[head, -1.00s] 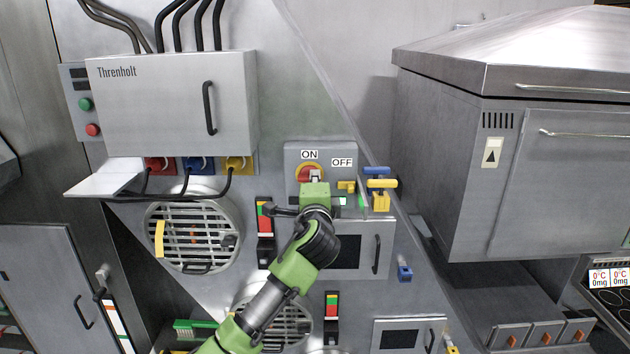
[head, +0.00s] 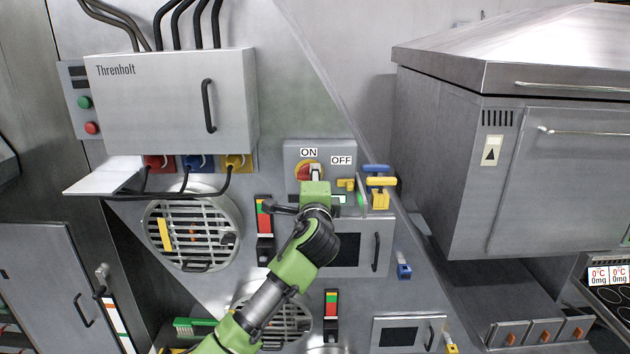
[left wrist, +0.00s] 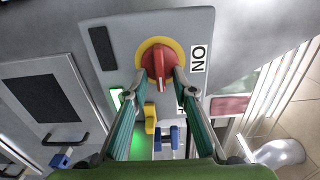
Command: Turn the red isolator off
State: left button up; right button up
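The red isolator (head: 303,173) is a red rotary knob on a yellow ring, set in a grey switch box (head: 293,149) on the steel wall. An ON label (head: 309,153) is above it and an OFF label (head: 342,160) is to its upper right. In the left wrist view the red knob (left wrist: 158,62) has a raised handle. My left gripper (head: 316,173) is at the knob in the head view. In the left wrist view its fingers (left wrist: 154,86) are apart, with the knob's handle between or just beyond the tips; contact is unclear. My right gripper is not in view.
A yellow padlock (head: 380,199) and blue hasp parts hang at the box's right. A small door with a handle (head: 376,246) is below. The grey Threnholt cabinet (head: 170,110) is at upper left, and a large steel hood unit (head: 470,160) stands at right.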

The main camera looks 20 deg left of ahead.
pick_arm(q)
jog(key=shift+s, duration=0.1)
jog(key=v, duration=1.2)
